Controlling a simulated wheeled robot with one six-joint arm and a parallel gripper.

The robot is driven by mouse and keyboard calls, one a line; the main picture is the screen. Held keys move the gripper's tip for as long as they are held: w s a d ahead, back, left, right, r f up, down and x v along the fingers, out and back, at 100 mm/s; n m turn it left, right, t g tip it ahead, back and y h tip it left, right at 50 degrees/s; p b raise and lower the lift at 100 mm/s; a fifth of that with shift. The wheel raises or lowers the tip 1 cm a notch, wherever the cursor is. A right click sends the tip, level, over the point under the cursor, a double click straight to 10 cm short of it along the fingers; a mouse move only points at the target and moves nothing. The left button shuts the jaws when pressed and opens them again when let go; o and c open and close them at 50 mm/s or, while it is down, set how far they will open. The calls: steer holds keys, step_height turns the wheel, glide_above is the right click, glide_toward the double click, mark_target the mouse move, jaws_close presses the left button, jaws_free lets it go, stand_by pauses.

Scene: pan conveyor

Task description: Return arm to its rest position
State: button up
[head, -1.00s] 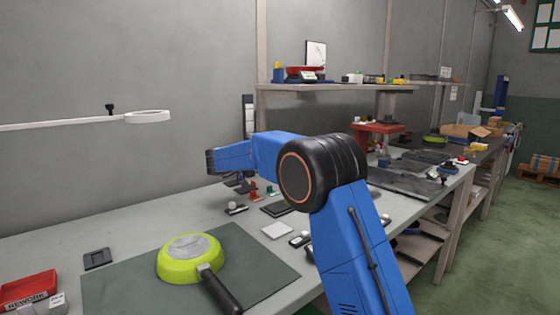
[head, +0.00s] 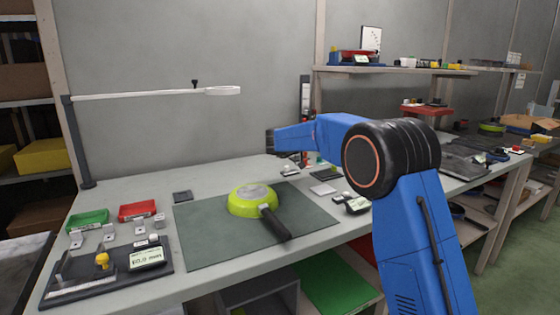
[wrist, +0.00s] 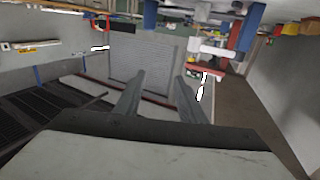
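My blue arm (head: 420,225) rises at the right of the head view. Its elbow is bent and its upper link reaches left above the bench. My gripper (wrist: 160,76) shows in the wrist view with its two fingers apart and nothing between them. In the head view I cannot make out the fingers. A lime-green pan (head: 240,206) lies upside down on a dark green mat (head: 200,240), its black handle pointing to the lower right.
A grey bench (head: 120,205) carries a green bin (head: 88,221), a red bin (head: 137,210) and a gauge with a display (head: 147,256) at left. A shelf (head: 395,70) is behind the arm.

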step_height(320, 180, up, 15)
steer(key=d+n+t+y, duration=0.3)
steer(key=n+t+y, duration=0.65)
steer(key=t, duration=0.75)
steer(key=s+a+f+n+g+y, duration=0.1)
steer(key=s+a+f+n+y, duration=0.3)
steer(key=s, duration=0.3)
steer(key=s+a+f+n+g+y, duration=0.1)
steer(key=s+a+f+n+y, duration=0.2)
steer(key=s+y, duration=0.35)
steer(key=s+d+f+g, duration=0.3)
steer(key=s+f+g, duration=0.1)
steer(key=s+f, duration=0.6)
steer(key=s+d+f+g+h, duration=0.1)
steer(key=s+f+g, duration=0.3)
steer(key=s+f, duration=0.6)
steer(key=s+d+f+g+h, duration=0.1)
steer(key=s+d+f+g, duration=0.2)
steer(key=s+f, duration=0.7)
steer(key=s+d, duration=0.1)
steer(key=s, duration=0.8)
steer(key=shift+d+n+g, duration=0.3)
steer(key=shift+n+g, duration=0.05)
steer(key=shift+g, duration=0.05)
steer(key=shift+r, duration=0.1)
